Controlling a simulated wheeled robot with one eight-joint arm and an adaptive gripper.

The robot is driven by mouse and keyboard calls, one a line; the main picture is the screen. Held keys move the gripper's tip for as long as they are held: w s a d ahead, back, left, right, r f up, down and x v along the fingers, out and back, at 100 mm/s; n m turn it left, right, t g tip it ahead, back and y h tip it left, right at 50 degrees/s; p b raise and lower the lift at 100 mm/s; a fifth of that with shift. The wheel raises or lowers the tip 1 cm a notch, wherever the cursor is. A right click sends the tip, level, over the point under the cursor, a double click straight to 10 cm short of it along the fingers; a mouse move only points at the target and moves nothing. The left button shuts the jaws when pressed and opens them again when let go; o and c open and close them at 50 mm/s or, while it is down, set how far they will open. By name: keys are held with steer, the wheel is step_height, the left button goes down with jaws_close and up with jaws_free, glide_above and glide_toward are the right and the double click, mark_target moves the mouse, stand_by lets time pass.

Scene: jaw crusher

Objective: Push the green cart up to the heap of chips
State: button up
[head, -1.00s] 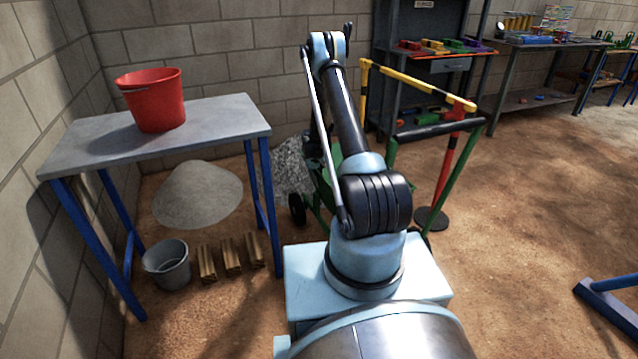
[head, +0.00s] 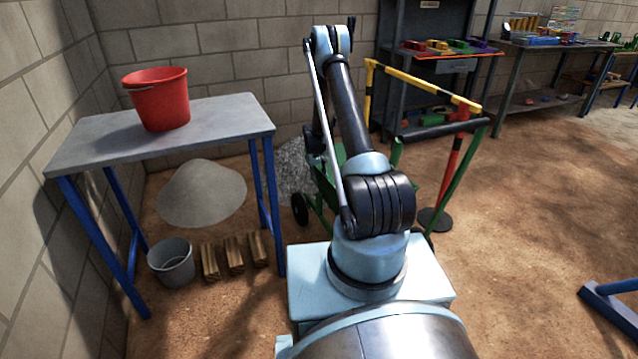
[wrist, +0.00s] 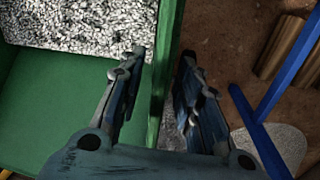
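The green cart (head: 322,190) stands behind my arm in the head view, partly hidden by it. Its black wheel and its dark-gripped handle show. The heap of grey chips (head: 296,168) lies against the back wall, just left of and behind the cart. In the wrist view my gripper (wrist: 162,56) has its two fingers spread apart. The cart's green side wall (wrist: 168,60) shows between them; contact cannot be told. Grey chips also show at the upper left of the wrist view, inside the green edges. My gripper is hidden behind the arm in the head view.
A table (head: 90,142) with a red bucket (head: 160,98) stands left. Below it are a pale heap (head: 202,192), a grey bucket (head: 172,262) and wooden blocks (head: 234,256). A yellow-black barrier (head: 425,87) stands right of the cart. Open dirt floor lies right.

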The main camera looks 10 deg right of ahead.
step_height(320, 180, up, 9)
steer(key=a, duration=0.1)
steer(key=shift+a+r, duration=0.2)
steer(key=shift+s+r, duration=0.1)
steer(key=shift+s, duration=0.05)
stand_by(1.3)
steer(key=s+d+r+t, duration=0.1)
steer(key=s+d+r, duration=0.1)
steer(key=s+r, duration=1.05)
steer(key=s+d+r, duration=0.1)
steer(key=s+r, duration=0.9)
steer(key=r, duration=0.6)
steer(key=s+d+r+m+y, duration=0.1)
steer(key=s+r, duration=0.2)
steer(key=s, duration=1.4)
steer(key=s+f, duration=0.3)
steer(key=s, duration=0.4)
steer(key=s+f+t, duration=0.1)
steer(key=s+f, duration=0.2)
steer(key=s, duration=0.4)
steer(key=shift+s+m, duration=0.15)
steer(key=shift+m, duration=0.25)
steer(key=shift+d, duration=0.1)
steer(key=shift+c, duration=0.4)
